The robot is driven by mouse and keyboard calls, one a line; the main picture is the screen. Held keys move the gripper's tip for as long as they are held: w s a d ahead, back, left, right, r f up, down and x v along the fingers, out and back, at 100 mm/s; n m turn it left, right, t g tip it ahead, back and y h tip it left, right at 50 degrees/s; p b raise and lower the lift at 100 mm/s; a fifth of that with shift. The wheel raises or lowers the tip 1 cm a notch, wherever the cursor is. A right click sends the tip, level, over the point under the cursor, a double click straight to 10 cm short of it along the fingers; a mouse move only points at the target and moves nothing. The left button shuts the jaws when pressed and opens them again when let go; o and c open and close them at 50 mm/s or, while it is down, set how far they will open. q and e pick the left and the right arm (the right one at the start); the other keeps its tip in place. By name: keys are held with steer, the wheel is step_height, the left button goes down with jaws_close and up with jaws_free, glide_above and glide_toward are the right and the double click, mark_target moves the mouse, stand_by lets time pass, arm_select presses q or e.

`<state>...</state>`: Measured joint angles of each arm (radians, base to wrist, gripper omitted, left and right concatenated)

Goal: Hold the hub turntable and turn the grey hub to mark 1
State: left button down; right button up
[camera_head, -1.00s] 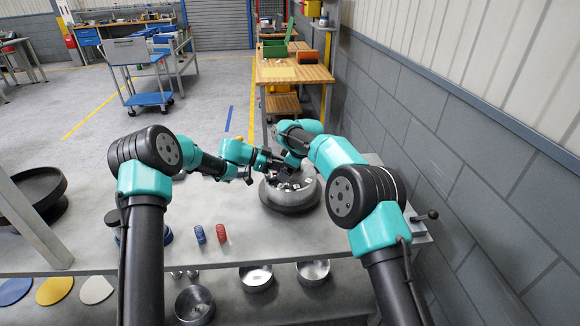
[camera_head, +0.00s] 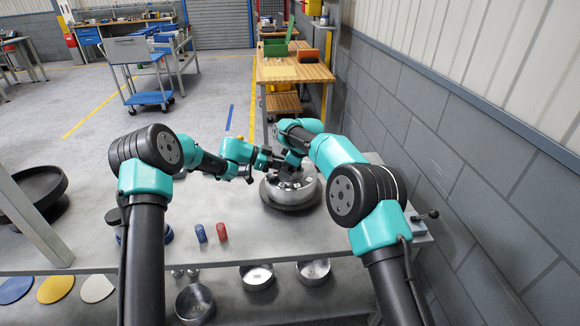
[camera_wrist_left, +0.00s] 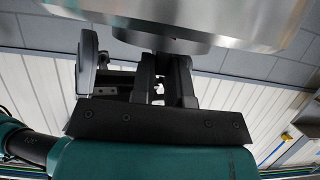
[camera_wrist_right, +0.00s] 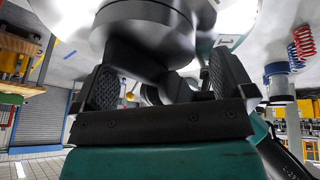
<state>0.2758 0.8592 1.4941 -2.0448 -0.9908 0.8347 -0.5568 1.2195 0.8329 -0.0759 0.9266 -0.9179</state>
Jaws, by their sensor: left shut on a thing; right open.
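The hub turntable is a round silver drum (camera_head: 297,195) on a dark base, standing on the bench at centre right. White label plates show on its top, too small to read. My left gripper (camera_head: 268,159) is at its far left side. In the left wrist view its fingers (camera_wrist_left: 168,82) are close together on a dark part under the silver drum (camera_wrist_left: 235,22). My right gripper (camera_head: 290,173) is over the turntable's top, its fingers mostly hidden there. In the right wrist view its jaws (camera_wrist_right: 165,82) are spread, with the dark grey hub (camera_wrist_right: 148,32) in front of and between them.
A blue spring (camera_head: 201,233) and a red spring (camera_head: 222,232) stand left of the turntable. A large dark round tray (camera_head: 38,190) lies at far left. Silver bowls (camera_head: 257,277) sit on the lower shelf. A block wall (camera_head: 470,180) runs close on the right.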

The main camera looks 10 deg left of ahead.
steer(key=v, duration=1.2)
stand_by(0.5)
steer(key=x, duration=1.2)
steer(key=c, duration=1.1)
steer(key=o, duration=1.1)
steer(key=shift+r, duration=0.1)
